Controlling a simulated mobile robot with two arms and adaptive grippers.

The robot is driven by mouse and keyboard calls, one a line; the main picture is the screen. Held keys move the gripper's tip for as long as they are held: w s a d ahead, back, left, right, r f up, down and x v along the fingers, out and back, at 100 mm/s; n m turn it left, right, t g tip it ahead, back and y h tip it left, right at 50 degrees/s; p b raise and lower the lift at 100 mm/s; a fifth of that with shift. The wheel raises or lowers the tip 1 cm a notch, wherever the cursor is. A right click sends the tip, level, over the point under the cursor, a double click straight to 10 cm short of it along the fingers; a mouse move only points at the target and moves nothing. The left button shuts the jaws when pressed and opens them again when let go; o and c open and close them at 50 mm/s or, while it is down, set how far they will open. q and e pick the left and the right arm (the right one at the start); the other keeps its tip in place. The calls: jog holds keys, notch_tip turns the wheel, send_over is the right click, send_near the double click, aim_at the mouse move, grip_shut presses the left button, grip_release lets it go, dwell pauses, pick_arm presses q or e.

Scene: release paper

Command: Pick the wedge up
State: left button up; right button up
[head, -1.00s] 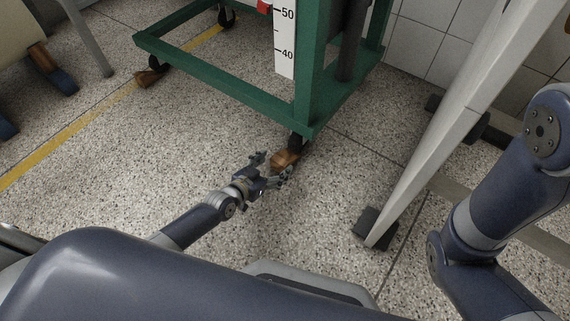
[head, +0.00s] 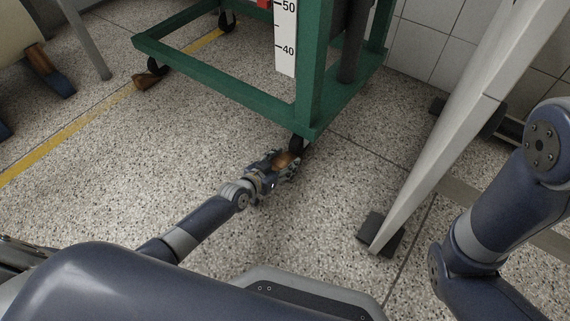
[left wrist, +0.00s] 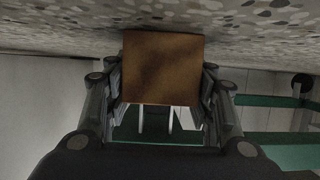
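The wedge is a brown wooden block (head: 284,160) on the speckled floor, just in front of the black caster (head: 298,142) at the green frame's near corner. My left gripper (head: 284,166) is low at the floor with its fingers around the wedge, which they partly hide in the head view. In the left wrist view, the wedge's brown face (left wrist: 162,68) fills the space between the two fingers (left wrist: 162,95). The finger pads lie close along both its sides and appear to touch it. My right gripper is out of view.
The green wheeled frame (head: 215,88) with a white scale (head: 285,45) stands just beyond the wedge. Another brown wedge (head: 148,80) lies by its left caster. A pale slanted leg (head: 430,165) with a dark foot (head: 380,234) stands to the right.

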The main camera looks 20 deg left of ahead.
pick_arm(q)
jog(key=shift+c, duration=1.4)
jog(key=shift+s+a, duration=0.1)
jog(key=shift+s, duration=0.1)
jog(key=shift+s+a+p, duration=0.4)
jog(key=shift+s+p, duration=0.1)
jog(key=shift+s, duration=0.55)
jog(key=shift+s+a+p, duration=0.35)
jog(key=shift+s+p, duration=0.1)
jog(key=shift+s, duration=0.65)
jog(key=shift+s+a+p, duration=0.4)
jog(key=shift+s+p, duration=0.1)
jog(key=shift+s, duration=0.55)
jog(key=shift+f, duration=0.1)
